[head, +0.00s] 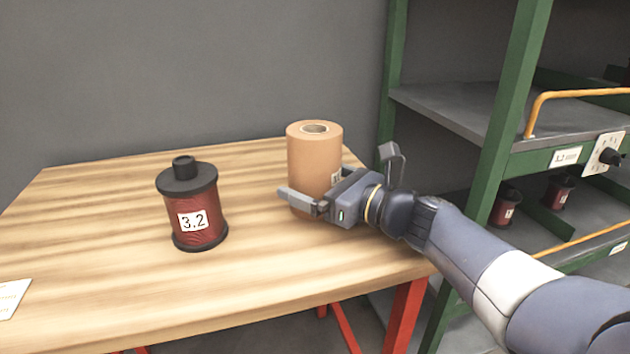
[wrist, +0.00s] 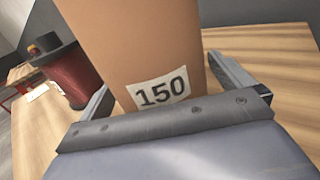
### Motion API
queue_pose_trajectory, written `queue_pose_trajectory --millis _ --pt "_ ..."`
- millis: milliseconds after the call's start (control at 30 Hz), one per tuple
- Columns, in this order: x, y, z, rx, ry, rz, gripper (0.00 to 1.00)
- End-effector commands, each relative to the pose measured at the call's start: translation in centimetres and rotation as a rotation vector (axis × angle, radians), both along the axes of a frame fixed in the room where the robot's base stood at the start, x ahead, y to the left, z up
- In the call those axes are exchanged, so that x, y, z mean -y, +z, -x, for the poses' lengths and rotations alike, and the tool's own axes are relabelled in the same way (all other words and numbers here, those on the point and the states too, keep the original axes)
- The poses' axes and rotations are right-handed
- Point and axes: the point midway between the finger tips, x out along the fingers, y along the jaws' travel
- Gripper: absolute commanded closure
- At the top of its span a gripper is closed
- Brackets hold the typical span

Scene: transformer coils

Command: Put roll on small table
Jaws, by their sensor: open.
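A tan paper roll (head: 312,160) stands upright on a wooden table (head: 110,285) near its back right. My gripper (head: 308,196) is open at the roll's lower part, reaching in from the right. In the wrist view the roll (wrist: 140,45), with a "150" label, stands between the two fingers (wrist: 165,85). I cannot tell whether either finger touches it.
A red coil spool (head: 192,205) with black ends, labelled 3,2, stands left of the roll. A paper (head: 10,297) lies at the table's left edge. A green shelf rack (head: 500,130) with more spools stands on the right. The table front is clear.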

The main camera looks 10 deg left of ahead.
Motion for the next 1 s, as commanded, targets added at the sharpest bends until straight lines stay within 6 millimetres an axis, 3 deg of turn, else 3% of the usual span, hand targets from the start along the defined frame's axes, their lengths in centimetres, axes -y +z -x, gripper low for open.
queue_pose_trajectory --millis 500,700,1000 --pt "8.8 0.3 3.6 -0.001 -0.005 0.0 0.0" --pt "10.6 0.1 4.3 -0.001 -0.003 0.0 0.0" --pt "11.0 0.0 4.6 0.0 -0.001 0.001 0.0"
